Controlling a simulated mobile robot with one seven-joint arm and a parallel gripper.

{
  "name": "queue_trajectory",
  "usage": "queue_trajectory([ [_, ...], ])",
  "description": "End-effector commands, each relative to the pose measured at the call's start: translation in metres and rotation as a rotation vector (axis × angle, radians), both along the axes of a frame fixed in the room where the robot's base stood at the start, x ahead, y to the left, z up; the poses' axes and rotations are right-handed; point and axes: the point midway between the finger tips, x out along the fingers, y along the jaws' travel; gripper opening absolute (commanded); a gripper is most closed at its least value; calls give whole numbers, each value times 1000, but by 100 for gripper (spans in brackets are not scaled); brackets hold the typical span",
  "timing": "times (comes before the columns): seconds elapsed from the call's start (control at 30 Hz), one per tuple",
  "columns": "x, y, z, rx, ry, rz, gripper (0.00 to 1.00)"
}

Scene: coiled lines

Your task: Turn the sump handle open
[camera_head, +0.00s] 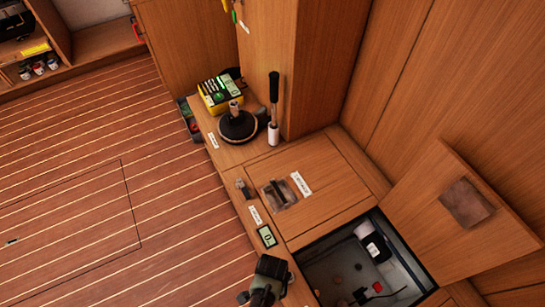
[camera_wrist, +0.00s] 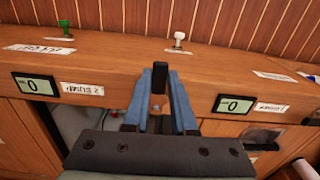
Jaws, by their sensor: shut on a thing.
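In the wrist view my gripper (camera_wrist: 160,92) has its two blue fingers shut around a small dark upright handle (camera_wrist: 160,74) at the edge of the wooden ledge. A label (camera_wrist: 82,88) left of the fingers is upside down and seems to read SUMP. I cannot tell for sure that the held handle is the sump handle, or how far it is turned. In the head view my gripper (camera_head: 267,276) is at the bottom, over the ledge's front side, and hides the handle.
A white-knobbed handle (camera_wrist: 178,40) and a green-knobbed one (camera_wrist: 65,28) stand on the ledge. Displays reading 0 flank my fingers (camera_wrist: 36,86), (camera_wrist: 234,104). An open bilge hatch (camera_head: 330,265) lies right of my gripper, with its lid (camera_head: 425,205) raised.

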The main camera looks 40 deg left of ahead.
Motion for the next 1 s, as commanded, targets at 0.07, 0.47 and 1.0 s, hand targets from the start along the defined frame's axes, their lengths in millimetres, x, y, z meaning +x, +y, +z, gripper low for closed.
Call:
queue_trajectory([
  [0.07,1,2,0,3,-3,-20,0],
  [0.47,2,2,0,3,-4,-49,0],
  [1.0,2,2,0,2,-2,-46,55],
])
